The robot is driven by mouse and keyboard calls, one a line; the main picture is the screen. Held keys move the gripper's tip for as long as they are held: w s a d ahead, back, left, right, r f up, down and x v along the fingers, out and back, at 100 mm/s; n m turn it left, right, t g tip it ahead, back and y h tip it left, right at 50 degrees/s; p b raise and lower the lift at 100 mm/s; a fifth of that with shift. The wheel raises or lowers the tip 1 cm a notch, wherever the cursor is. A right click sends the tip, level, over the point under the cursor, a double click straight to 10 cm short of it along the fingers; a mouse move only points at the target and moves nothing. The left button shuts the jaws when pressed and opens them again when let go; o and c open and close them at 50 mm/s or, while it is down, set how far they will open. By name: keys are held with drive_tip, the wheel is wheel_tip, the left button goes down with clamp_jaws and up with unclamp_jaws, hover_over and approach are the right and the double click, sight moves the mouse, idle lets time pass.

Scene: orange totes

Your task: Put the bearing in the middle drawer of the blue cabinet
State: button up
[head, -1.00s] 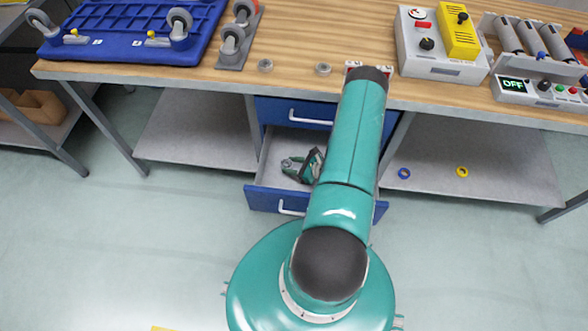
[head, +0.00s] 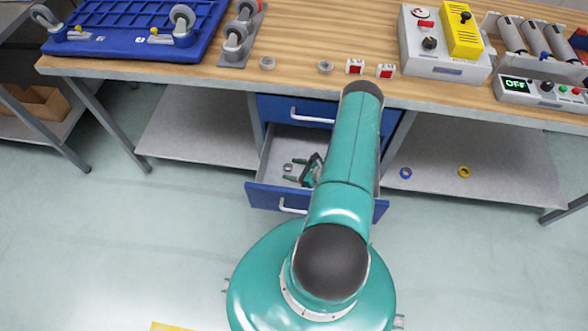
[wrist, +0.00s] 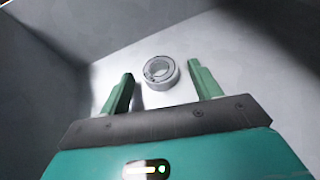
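The bearing (wrist: 161,72), a grey metal ring, lies on the floor of an open drawer. In the head view the bearing (head: 288,167) is at the drawer's left side. My gripper (head: 292,171) is inside the drawer and open. In the wrist view its two green fingers (wrist: 158,88) are spread, with the bearing just beyond and between their tips, apart from both. The blue cabinet (head: 280,104) stands under the bench. The open drawer (head: 262,197) is below a shut drawer with a white handle. My arm hides the cabinet's right part.
The wooden bench (head: 190,75) overhangs the cabinet. Two grey rings (head: 267,63) (head: 325,67), two red-and-white switches (head: 355,66) (head: 386,71) and a control box (head: 440,65) stand on it. A blue ring (head: 405,173) and a yellow ring (head: 464,172) lie on the right lower shelf.

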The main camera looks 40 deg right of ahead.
drive_tip(key=shift+r, duration=0.15)
drive_tip(key=shift+s+d+r, duration=0.15)
drive_tip(key=shift+s, duration=0.15)
drive_tip(key=v, duration=0.6)
drive_tip(key=shift+s+r, duration=0.2)
drive_tip(key=shift+s, duration=0.2)
drive_tip(key=shift+d+r, duration=0.1)
